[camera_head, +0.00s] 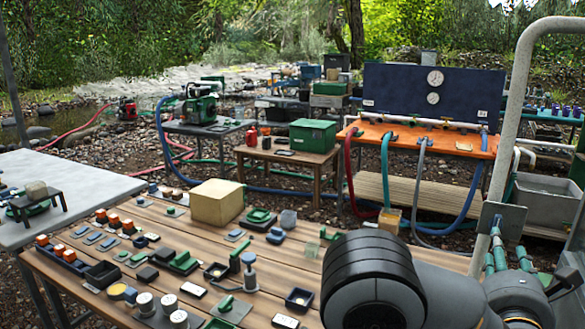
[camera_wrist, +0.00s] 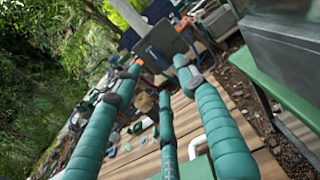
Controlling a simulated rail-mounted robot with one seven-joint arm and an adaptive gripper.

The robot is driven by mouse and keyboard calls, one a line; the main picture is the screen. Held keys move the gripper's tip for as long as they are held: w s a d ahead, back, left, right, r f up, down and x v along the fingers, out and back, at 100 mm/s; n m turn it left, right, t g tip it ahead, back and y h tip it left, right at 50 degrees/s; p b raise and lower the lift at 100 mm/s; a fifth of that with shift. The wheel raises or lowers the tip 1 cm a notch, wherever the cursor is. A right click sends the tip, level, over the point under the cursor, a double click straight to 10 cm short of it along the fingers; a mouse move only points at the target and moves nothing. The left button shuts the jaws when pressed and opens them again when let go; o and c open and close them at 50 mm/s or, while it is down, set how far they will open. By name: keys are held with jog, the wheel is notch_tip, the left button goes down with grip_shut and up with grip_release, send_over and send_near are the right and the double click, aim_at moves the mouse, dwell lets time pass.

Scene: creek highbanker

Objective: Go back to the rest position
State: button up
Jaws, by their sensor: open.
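My gripper (camera_head: 508,254) is at the lower right of the head view, with teal segmented fingers pointing up, beside a bent grey pipe (camera_head: 512,130) and its small grey plate (camera_head: 500,218). My dark arm covers the lower right of the head view and hides the right end of the wooden table (camera_head: 300,262).
The wooden table carries a tan block (camera_head: 217,202) and several small parts and trays. An orange bench (camera_head: 420,138) with a blue gauge panel (camera_head: 425,95) and hoses stands behind. A grey tub (camera_head: 545,195) is at the right. In the wrist view, a green-edged bench (camera_wrist: 275,90) is close on the right.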

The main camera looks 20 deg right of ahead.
jog(key=v, duration=0.4)
jog(key=w+d+m+p, duration=0.8)
jog(key=m+p, duration=0.1)
jog(key=m, duration=0.9)
jog(key=shift+w+d, duration=0.1)
jog(key=shift+w, duration=0.05)
dwell(0.3)
